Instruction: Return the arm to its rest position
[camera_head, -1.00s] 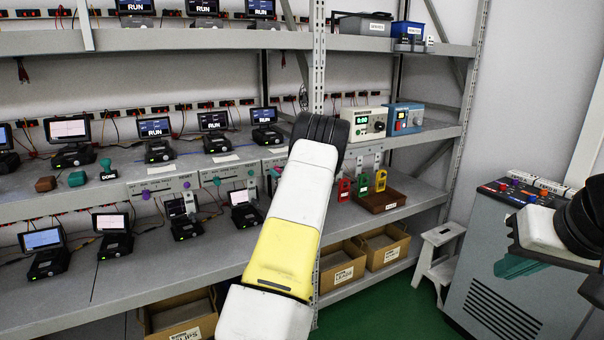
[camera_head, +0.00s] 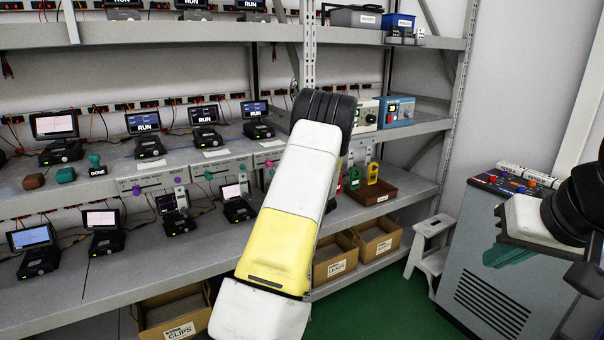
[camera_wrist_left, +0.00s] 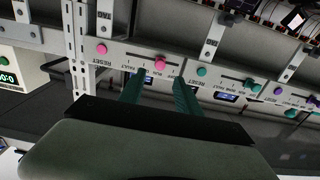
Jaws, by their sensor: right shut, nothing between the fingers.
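My left arm (camera_head: 290,220), white with a yellow band, reaches up the middle of the head view towards the shelf. Its own links hide its gripper there. In the left wrist view my left gripper (camera_wrist_left: 160,92) has two teal fingers spread apart with nothing between them. They point at a grey shelf-front panel (camera_wrist_left: 220,78) with pink and teal knobs and RESET labels. I cannot tell whether they touch it. My right gripper (camera_head: 512,256), with teal fingers, is shut and empty at the right, in front of the grey cabinet.
Metal shelving (camera_head: 110,265) carries several small monitors. A brown tray (camera_head: 372,193) with coloured tags sits right of my left arm. Cardboard boxes (camera_head: 378,243) stand below. A white step stool (camera_head: 428,250) and a grey cabinet (camera_head: 475,300) stand at right. Green floor shows between.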

